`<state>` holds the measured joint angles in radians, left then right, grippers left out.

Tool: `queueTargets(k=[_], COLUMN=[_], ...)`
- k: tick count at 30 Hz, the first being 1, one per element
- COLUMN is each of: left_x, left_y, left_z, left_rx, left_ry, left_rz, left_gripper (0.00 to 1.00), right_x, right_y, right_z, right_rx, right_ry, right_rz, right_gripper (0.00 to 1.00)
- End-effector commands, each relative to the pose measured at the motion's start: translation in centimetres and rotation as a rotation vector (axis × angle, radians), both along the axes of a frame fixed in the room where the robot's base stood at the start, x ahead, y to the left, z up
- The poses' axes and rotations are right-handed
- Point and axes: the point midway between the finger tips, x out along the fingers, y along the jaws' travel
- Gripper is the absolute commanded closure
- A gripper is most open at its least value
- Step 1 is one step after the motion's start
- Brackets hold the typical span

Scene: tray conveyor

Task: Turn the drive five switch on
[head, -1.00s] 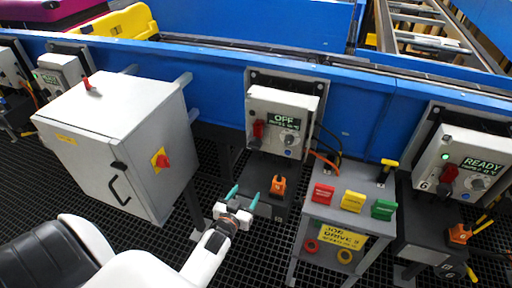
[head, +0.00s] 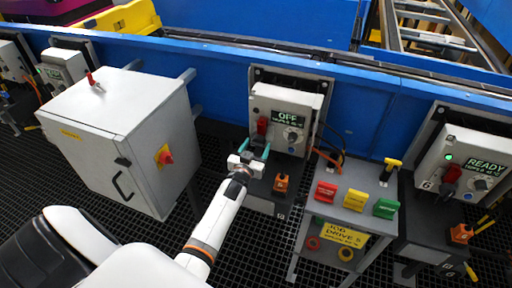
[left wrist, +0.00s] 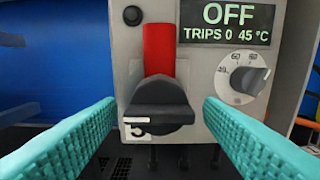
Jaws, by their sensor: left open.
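The drive five box (head: 285,115) is a grey panel on the blue conveyor side, and its display (left wrist: 238,22) reads OFF, TRIPS 0, 45 °C. Its switch has a red upright plate (left wrist: 159,50) with a black handle (left wrist: 160,104) at its lower end, above a label reading 5. In the head view the switch (head: 262,126) is just above my left gripper (head: 254,150). My right gripper is not in view.
A grey cabinet (head: 110,130) with a red knob stands to the left. A grey stand (head: 335,210) with red, yellow and green blocks is at the right. Drive six's box (head: 462,160) reads READY with a green lamp. An orange padlock (head: 281,182) sits below drive five.

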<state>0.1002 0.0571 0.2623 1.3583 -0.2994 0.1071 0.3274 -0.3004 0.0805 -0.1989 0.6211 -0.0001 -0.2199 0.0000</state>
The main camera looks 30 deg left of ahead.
Motion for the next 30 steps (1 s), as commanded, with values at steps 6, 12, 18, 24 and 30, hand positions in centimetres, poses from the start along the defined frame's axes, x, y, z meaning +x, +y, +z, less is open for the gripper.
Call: queueTargets(k=[6,12,18,24,30], left_x=[0.30,0.29,0.27,0.27,0.26], left_y=[0.10,0.09,0.08,0.07,0.08], left_z=[0.00,0.00,-0.01,-0.04,-0.09], left_rx=[0.001,0.001,0.001,0.015,0.086], left_ry=[0.000,0.000,0.001,0.005,0.022], left_rz=[0.000,0.000,0.000,0.000,0.000], left_gripper=[0.39,0.53,0.83,0.83,0.83], right_x=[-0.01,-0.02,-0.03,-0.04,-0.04], right_y=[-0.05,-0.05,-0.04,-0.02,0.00], right_z=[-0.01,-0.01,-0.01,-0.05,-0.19], right_rx=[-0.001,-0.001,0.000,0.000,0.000], right_ry=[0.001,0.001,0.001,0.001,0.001], right_rz=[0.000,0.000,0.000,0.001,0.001], right_gripper=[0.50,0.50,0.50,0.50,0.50])
